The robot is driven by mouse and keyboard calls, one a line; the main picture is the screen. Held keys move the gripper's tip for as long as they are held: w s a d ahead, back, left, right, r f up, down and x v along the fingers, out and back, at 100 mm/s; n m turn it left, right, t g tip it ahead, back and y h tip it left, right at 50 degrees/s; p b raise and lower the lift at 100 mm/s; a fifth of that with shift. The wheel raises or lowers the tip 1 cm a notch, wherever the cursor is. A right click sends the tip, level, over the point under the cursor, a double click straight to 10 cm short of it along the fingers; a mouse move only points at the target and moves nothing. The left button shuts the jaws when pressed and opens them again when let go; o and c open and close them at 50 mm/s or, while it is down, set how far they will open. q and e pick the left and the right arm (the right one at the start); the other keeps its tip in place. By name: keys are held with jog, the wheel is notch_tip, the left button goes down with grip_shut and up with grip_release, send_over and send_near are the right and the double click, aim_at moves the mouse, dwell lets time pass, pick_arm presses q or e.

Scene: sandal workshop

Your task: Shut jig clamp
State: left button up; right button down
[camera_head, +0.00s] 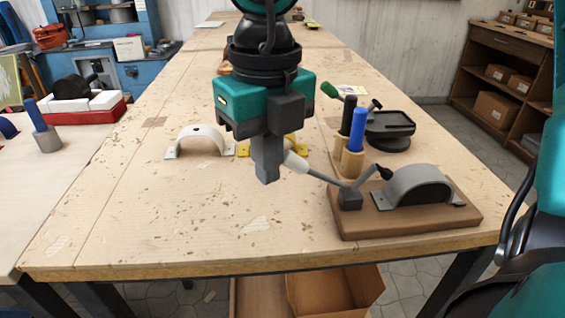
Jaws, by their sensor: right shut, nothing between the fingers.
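The jig is a brown wooden base (405,222) at the right front of the table, with a grey arch (420,182) on it. Its clamp (350,198) stands at the left end of the base. The clamp's grey lever slants up to the left and ends in a white handle grip (295,161). A short arm with a black tip (384,172) points up toward the arch; I cannot tell if it touches. My right gripper (267,178) points down, shut and empty, just left of the white grip; contact is unclear. My left gripper is out of view.
A blue-handled tool (357,130) and a black-handled one stand behind the jig, beside a black round-based stand (389,128). A white arch (199,142) and yellow pieces (243,149) lie behind my gripper. The table's (150,220) front left is clear.

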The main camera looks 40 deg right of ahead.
aim_at(294, 157)
jog(key=shift+s+d+f, duration=0.15)
jog(key=shift+d+f, duration=0.15)
jog(key=shift+f, duration=0.1)
jog(key=shift+s+d+r, duration=0.15)
jog(key=shift+s+d, duration=0.15)
jog(key=shift+d, duration=0.3)
jog(key=shift+s+d+r, duration=0.1)
jog(key=shift+s+d, duration=0.15)
jog(key=shift+d, duration=0.35)
jog(key=shift+a+r, duration=0.1)
jog(key=shift+a, duration=0.05)
jog(key=shift+r, duration=0.1)
